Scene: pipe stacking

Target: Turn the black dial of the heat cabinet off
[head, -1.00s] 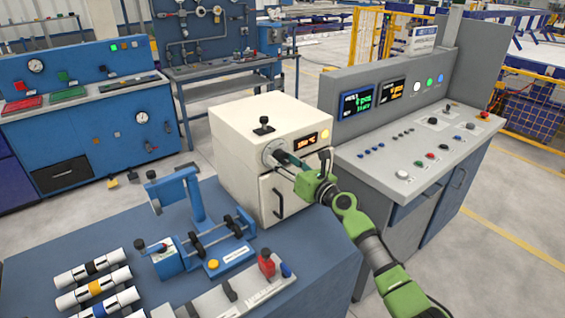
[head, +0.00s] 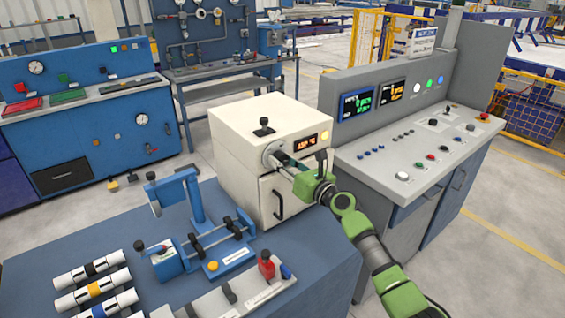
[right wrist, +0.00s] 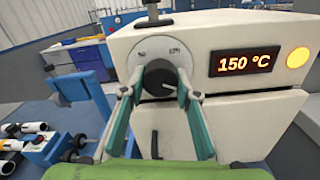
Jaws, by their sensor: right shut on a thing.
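The heat cabinet (head: 235,150) is a cream box on the blue bench. Its black dial (right wrist: 160,78) sits on a round grey plate on the front face, left of an orange display (right wrist: 246,62) reading 150 °C. A round yellow light (right wrist: 298,58) glows right of the display. My right gripper (right wrist: 158,92) is shut on the black dial, one finger on each side. In the head view the right gripper (head: 282,165) reaches the cabinet front from the right and hides most of the dial. My left gripper is not in view.
A blue fixture with rods (head: 210,240) stands in front of the cabinet. White pipes with coloured bands (head: 95,288) lie at the bench's front left. A grey control console (head: 420,150) stands close on the right. A black knob (head: 264,124) tops the cabinet.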

